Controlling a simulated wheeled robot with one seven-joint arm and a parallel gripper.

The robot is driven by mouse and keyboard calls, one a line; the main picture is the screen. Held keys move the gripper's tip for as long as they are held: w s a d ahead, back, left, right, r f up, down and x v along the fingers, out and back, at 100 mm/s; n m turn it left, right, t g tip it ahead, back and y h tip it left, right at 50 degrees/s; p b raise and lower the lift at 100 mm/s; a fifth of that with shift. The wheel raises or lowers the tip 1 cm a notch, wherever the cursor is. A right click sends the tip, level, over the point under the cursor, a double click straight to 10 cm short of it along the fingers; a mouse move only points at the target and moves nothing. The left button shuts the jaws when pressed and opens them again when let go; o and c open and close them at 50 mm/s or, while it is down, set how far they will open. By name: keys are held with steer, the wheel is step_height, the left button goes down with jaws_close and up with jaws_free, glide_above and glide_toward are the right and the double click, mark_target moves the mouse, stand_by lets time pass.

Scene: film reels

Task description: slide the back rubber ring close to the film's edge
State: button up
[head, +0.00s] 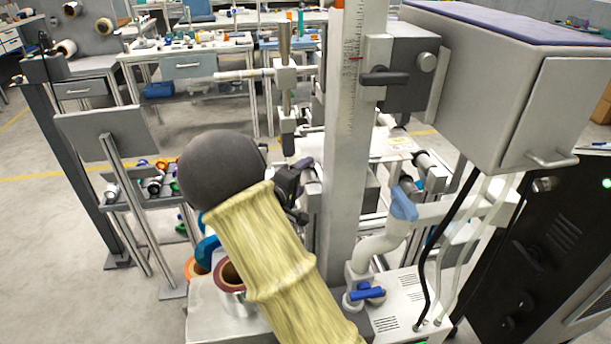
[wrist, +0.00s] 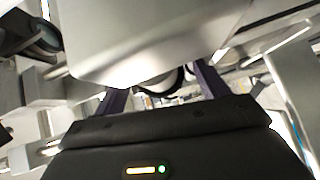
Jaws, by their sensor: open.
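My gripper (wrist: 160,82) is open in the wrist view, with its two purple-grey fingers apart. A dark rubber-like ring (wrist: 172,84) shows between the fingers, around a pale roller end. The fingers flank it, but I cannot tell whether they touch it. Its upper part is hidden by a large silver metal body close to the camera. In the head view my gripper (head: 292,184) is mostly hidden behind my dark round wrist, beside the upright column. I cannot tell the back ring from any other there. A pale sheet (head: 397,142), perhaps the film, lies behind the column.
The upright metal column (head: 350,200) with a scale stands just right of my gripper. A grey box-shaped housing (head: 505,75) overhangs the right side. Rollers (head: 432,168) sit behind the column.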

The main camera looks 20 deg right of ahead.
steer(key=shift+x, duration=0.75)
steer(key=c, duration=1.4)
steer(key=shift+o, duration=0.2)
steer(key=shift+b, duration=0.3)
steer(key=shift+w+f+b, duration=0.15)
steer(key=shift+w+b, duration=0.05)
steer(key=shift+b, duration=0.5)
steer(key=shift+w, duration=0.1)
steer(key=o, duration=1.4)
steer(key=shift+c, duration=0.2)
